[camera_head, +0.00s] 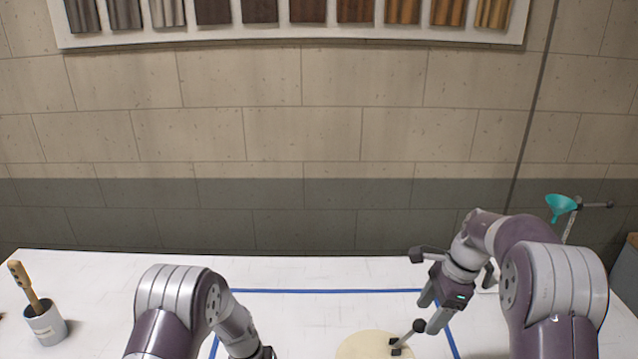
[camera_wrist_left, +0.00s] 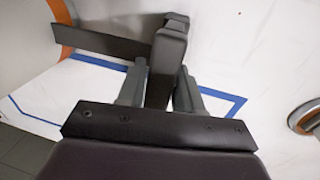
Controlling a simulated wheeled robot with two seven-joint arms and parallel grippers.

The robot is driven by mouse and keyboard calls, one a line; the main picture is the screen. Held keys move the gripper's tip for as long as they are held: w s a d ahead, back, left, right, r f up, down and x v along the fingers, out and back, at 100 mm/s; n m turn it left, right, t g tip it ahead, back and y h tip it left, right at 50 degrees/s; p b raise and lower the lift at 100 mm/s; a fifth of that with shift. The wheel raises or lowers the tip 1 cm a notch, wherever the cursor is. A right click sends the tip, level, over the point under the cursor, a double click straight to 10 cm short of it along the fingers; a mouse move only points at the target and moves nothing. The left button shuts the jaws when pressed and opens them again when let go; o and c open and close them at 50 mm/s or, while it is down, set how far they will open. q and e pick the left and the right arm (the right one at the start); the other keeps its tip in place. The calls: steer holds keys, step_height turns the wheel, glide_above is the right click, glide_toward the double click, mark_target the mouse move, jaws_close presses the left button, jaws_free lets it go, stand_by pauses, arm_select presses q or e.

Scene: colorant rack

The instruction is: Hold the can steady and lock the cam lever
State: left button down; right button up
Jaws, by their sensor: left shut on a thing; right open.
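A short lever with a dark round knob (camera_head: 419,326) rises at a slant from a dark base on a cream round disc (camera_head: 372,347) at the bottom of the head view. My right gripper (camera_head: 432,311) is open, with its fingertips close to the knob; I cannot tell if they touch it. In the left wrist view, my left gripper (camera_wrist_left: 160,92) is shut on a dark upright grip (camera_wrist_left: 168,55), which joins a flat dark bar (camera_wrist_left: 100,45) running left. In the head view, my left gripper is mostly cut off at the bottom edge. I cannot make out the whole can.
Blue tape (camera_head: 320,291) marks an area on the white table (camera_head: 120,275). A grey cup (camera_head: 45,325) with a wooden-handled tool stands at the left. A teal funnel (camera_head: 562,205) on a stand is at the right. The back middle of the table is clear.

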arm_select(q)
steer(key=c, duration=0.7)
jaws_free()
steer(key=shift+o, duration=0.2)
arm_select(e)
steer(key=v, duration=0.7)
steer(key=shift+d, duration=0.1)
